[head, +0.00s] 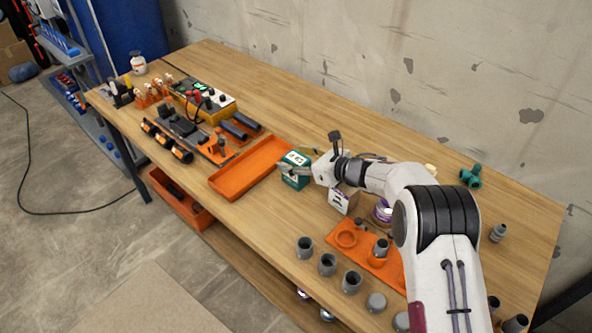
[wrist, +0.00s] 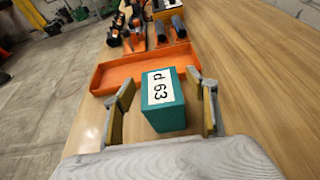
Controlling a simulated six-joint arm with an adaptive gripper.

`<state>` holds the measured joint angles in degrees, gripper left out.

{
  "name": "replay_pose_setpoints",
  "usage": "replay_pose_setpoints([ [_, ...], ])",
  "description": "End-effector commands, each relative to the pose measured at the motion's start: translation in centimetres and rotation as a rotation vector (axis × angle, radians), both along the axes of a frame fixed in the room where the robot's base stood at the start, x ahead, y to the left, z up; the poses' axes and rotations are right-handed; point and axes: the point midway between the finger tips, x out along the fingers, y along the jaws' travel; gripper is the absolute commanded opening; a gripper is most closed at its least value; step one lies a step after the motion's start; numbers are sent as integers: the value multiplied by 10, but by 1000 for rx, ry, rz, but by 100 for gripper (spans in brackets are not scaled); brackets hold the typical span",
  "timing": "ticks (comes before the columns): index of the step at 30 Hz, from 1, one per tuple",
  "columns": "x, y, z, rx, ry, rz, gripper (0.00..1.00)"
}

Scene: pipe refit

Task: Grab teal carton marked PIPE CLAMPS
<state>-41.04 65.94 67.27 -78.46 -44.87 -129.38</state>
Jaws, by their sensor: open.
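A teal carton (head: 296,181) stands on the wooden table beside the orange tray's right end. In the wrist view the teal carton (wrist: 168,118) shows a white top label reading "d 63"; the words PIPE CLAMPS cannot be read. My gripper (head: 297,163) is open at the carton.
An empty orange tray (head: 224,184) lies just beyond the carton. Grey pipe fittings (head: 327,264) and an orange holder (head: 346,240) are at the front right. The table's back middle is clear.

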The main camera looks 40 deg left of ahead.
Motion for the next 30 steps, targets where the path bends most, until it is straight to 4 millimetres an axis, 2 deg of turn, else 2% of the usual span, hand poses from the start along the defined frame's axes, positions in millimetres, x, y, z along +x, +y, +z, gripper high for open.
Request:
replay_pose_setpoints([
  [11, 0, 0, 0, 0, 0, 0, 58],
  [12, 0, 0, 0, 0, 0, 0, 55],
  [17, 0, 0, 0, 0, 0, 0, 14],
  [18, 0, 0, 0, 0, 0, 0, 8],
  [30, 0, 0, 5, 2, -2, 1, 9],
])
